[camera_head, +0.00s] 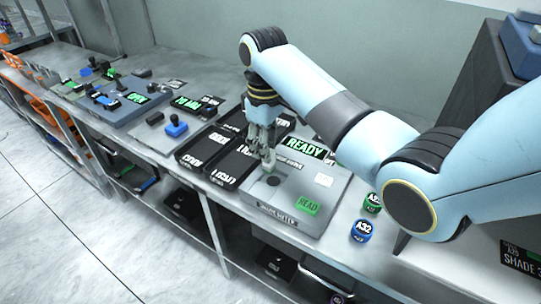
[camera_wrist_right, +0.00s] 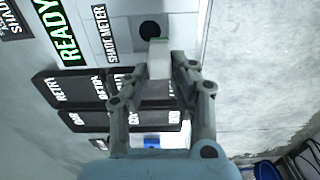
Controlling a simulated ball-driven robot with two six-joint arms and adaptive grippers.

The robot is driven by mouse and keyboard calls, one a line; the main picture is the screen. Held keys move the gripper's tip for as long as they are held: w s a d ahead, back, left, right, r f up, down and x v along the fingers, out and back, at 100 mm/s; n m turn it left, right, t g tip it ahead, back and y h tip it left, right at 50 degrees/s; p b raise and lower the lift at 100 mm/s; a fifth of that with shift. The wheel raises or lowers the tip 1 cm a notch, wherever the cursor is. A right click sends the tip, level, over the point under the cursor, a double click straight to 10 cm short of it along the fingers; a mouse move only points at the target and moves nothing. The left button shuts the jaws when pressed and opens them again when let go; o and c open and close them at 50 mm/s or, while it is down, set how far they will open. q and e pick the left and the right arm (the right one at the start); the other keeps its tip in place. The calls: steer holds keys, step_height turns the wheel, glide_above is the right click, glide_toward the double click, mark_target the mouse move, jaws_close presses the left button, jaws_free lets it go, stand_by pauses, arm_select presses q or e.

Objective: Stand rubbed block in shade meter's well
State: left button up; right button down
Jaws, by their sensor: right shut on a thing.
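My right gripper (camera_head: 267,158) hangs over the shade meter (camera_head: 328,199), a grey box with a green READY display and a green READ button. In the right wrist view my right gripper (camera_wrist_right: 160,72) is shut on a pale, whitish block (camera_wrist_right: 159,66) with a darker far end. The meter's well is a dark round hole (camera_head: 273,181); in the right wrist view the well (camera_wrist_right: 149,30) lies just beyond the block's far end. The block appears to be outside the well; its height above the meter is hard to judge. My left gripper is out of view.
Black labelled trays (camera_head: 232,165) stand left of the meter. A blue A32 pot (camera_head: 361,231) and a green-topped pot (camera_head: 372,203) stand to its right. A blue-grey station (camera_head: 125,108) and a blue-knobbed device (camera_head: 176,127) are farther left. The bench's front edge is close to the meter.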

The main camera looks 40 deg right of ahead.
steer(key=f, duration=0.1)
steer(key=d+f, duration=0.1)
steer(key=f, duration=0.2)
steer(key=shift+w+d+f, duration=0.15)
steer(key=shift+w+d, duration=0.05)
steer(key=shift+d, duration=0.1)
steer(key=shift+f, duration=0.35)
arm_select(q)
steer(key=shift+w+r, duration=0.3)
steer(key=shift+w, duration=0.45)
arm_select(e)
steer(key=shift+f, duration=0.15)
steer(key=c, duration=1.1)
jaws_free()
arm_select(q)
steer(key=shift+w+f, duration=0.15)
arm_select(e)
step_height(320, 180, up, 12)
steer(key=shift+r, duration=0.15)
